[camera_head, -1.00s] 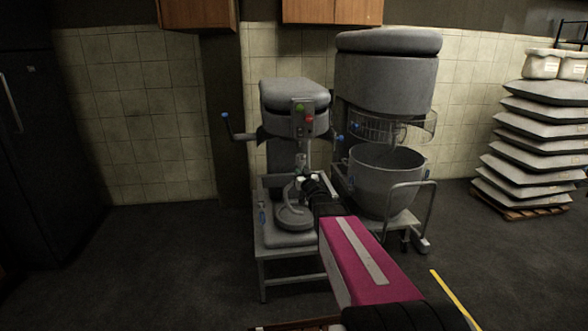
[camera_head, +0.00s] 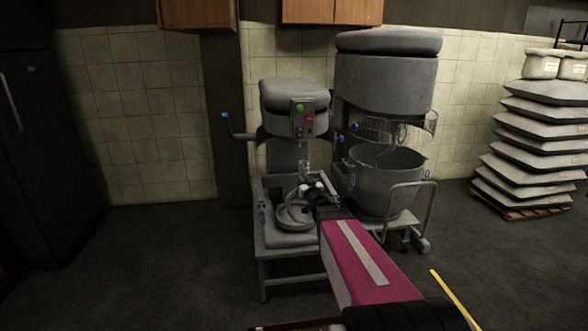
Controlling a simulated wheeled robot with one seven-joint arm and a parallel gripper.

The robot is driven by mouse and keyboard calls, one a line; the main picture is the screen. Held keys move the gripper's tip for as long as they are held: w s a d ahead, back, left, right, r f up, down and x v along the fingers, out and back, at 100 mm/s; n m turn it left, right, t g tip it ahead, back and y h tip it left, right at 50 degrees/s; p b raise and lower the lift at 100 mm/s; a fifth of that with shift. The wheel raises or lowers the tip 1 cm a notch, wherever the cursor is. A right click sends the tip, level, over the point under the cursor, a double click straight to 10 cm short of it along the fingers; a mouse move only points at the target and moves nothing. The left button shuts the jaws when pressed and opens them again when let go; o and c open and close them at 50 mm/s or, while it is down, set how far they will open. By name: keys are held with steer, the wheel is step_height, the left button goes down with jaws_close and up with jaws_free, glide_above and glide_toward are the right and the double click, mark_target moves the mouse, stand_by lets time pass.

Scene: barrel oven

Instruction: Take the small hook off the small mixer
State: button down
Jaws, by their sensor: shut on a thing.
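The small mixer (camera_head: 292,98) stands on a low metal stand, with green and red buttons on its head. A short shaft (camera_head: 304,170) hangs under the head. My gripper (camera_head: 311,188) is below this shaft, reaching in from the lower right. It is shut on the small hook (camera_head: 290,207), a grey curved piece low over the mixer's base. The hook's top is partly hidden by my fingers, and a small gap seems to show between it and the shaft.
A large mixer (camera_head: 388,85) with a bowl (camera_head: 384,182) stands close on the right. A metal trolley frame (camera_head: 408,205) is in front of it. Stacked sacks (camera_head: 530,150) lie on a pallet at the far right. The floor at left is clear.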

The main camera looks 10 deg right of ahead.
steer(key=s, duration=0.7)
stand_by(0.4)
